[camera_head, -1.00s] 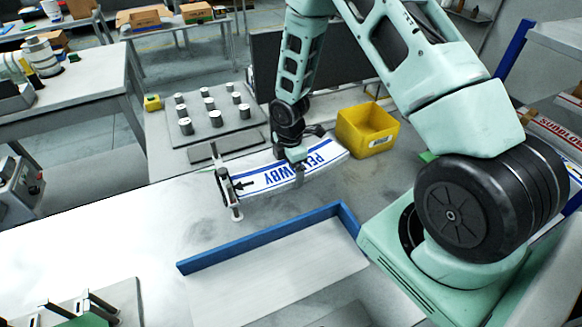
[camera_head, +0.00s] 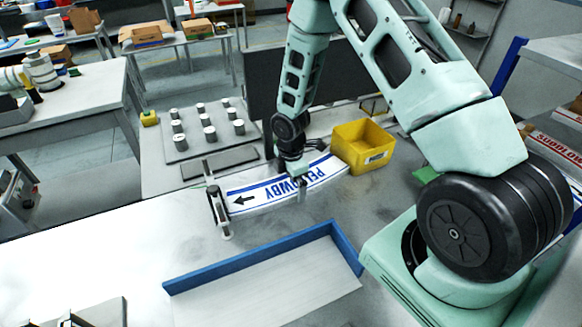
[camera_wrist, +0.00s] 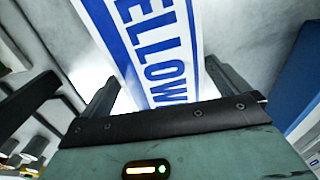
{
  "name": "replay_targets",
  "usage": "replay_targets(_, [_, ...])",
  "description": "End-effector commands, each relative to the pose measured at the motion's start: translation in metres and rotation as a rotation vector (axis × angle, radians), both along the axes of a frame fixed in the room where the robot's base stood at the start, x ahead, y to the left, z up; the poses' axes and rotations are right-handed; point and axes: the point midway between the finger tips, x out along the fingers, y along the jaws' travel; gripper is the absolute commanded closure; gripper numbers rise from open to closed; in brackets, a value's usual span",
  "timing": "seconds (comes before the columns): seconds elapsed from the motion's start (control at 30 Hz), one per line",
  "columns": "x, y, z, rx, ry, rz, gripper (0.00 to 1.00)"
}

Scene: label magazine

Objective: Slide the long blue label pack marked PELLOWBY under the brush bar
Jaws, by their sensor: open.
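The long, curved label pack (camera_head: 247,205) lies flat on the bench, white with blue edge stripes, blue PELLOWBY lettering and a black arrow pointing left. It fills the middle of the wrist view (camera_wrist: 160,45). What looks like the brush bar (camera_head: 217,211), a narrow grey frame with upright posts, stands across the pack's left end. I cannot tell whether that end is under it. My gripper (camera_head: 295,178) is over the pack's middle and hides some letters. In the wrist view its open fingers (camera_wrist: 165,92) stand on either side of the pack; contact is unclear.
A yellow bin (camera_head: 364,145) stands close to the pack's right end. A blue-walled tray (camera_head: 250,262) lies in front. A plate with several metal cylinders (camera_head: 208,133) is behind left, and a dark panel (camera_head: 262,90) stands behind my gripper.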

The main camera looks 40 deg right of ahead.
Motion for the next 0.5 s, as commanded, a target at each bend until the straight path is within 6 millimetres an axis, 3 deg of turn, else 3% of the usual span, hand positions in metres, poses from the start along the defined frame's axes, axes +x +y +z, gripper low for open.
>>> replay_targets(0.17, [0.001,-0.001,0.022,0.000,-0.006,-0.001,0.00])
replay_targets(0.5, [0.001,-0.001,0.099,-0.001,-0.008,-0.003,0.00])
